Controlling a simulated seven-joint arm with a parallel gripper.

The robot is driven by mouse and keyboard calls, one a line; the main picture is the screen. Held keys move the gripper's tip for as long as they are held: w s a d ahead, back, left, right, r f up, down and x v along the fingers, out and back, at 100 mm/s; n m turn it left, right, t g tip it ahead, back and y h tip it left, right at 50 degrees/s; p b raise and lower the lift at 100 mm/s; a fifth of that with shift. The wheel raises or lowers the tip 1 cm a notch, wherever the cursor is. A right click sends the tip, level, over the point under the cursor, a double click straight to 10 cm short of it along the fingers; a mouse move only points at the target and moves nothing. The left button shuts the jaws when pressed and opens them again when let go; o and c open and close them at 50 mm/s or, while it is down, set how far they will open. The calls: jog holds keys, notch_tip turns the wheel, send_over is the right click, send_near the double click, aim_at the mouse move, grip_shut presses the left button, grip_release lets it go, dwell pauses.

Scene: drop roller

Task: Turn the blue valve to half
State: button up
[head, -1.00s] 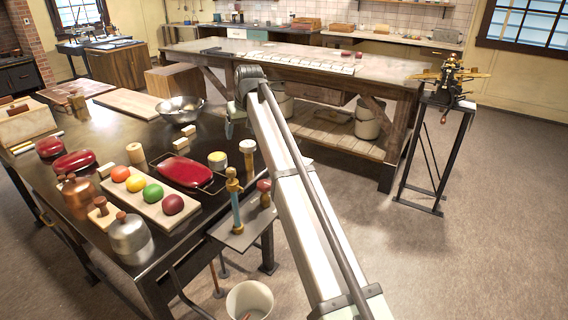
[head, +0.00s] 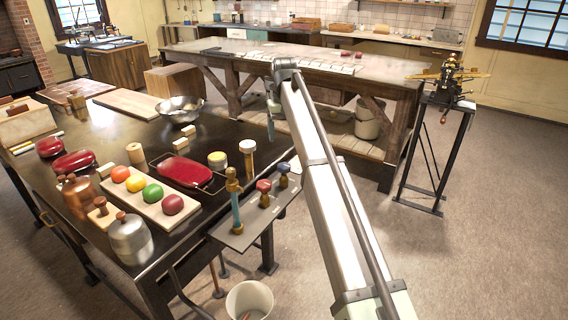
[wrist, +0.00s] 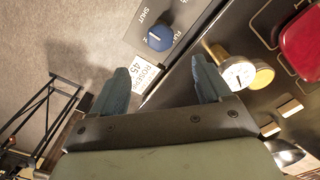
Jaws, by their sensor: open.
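The blue valve (head: 284,172) is a round blue knob on a brass-coloured stem, at the far right end of the grey shelf (head: 238,238) on the dark table's edge. In the wrist view the blue valve (wrist: 160,36) is seen from above with a small pale mark on it. Lettering beside it reads SHUT, and another word is partly cut off. My gripper (wrist: 162,76) is open and empty, its fingertips pointing toward the valve and apart from it. In the head view my gripper (head: 270,122) hangs above and beyond the valve.
A red valve (head: 264,187) and a tall brass and blue fitting (head: 234,200) stand left of the blue valve. A white-topped gauge (head: 248,150), a yellow tin (head: 217,160) and a red dish (head: 185,171) are close by on the table.

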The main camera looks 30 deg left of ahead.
aim_at(284, 165)
notch_tip(284, 165, down, 12)
jog(key=shift+r, duration=0.1)
dwell(0.4)
jog(key=c, duration=1)
